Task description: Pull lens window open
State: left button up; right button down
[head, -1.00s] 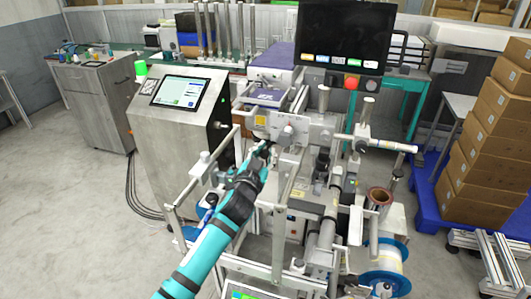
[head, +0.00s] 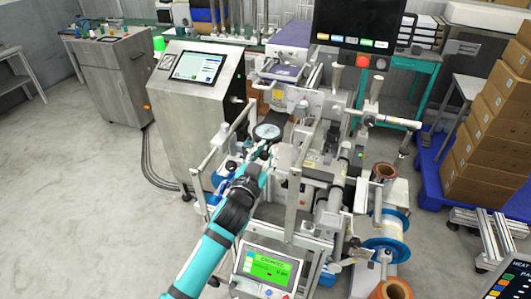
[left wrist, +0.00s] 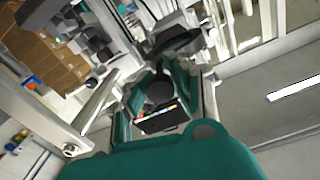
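A round, dark-rimmed window with a pale face (head: 267,131), which I take to be the lens window, stands out from the front of the machine (head: 310,112) in the head view. In the left wrist view a dark disc (left wrist: 178,42), probably the same window, shows nearly edge-on ahead of the fingers. My left gripper (head: 262,153) is just below and in front of the window, close to its lower edge. Whether the fingers touch or grip it is unclear. The gripper also shows in the left wrist view (left wrist: 158,80), its opening unclear. My right gripper is not in view.
A metal cabinet with a touchscreen (head: 196,68) stands left of the machine. A metal frame post (head: 295,190) rises right of my left arm. A green-screen controller (head: 268,268) is below. Reels (head: 386,236) and stacked cartons (head: 485,155) are at right; the floor at left is clear.

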pick_arm(q)
jog(key=shift+o, duration=1)
jog(key=v, duration=1.2)
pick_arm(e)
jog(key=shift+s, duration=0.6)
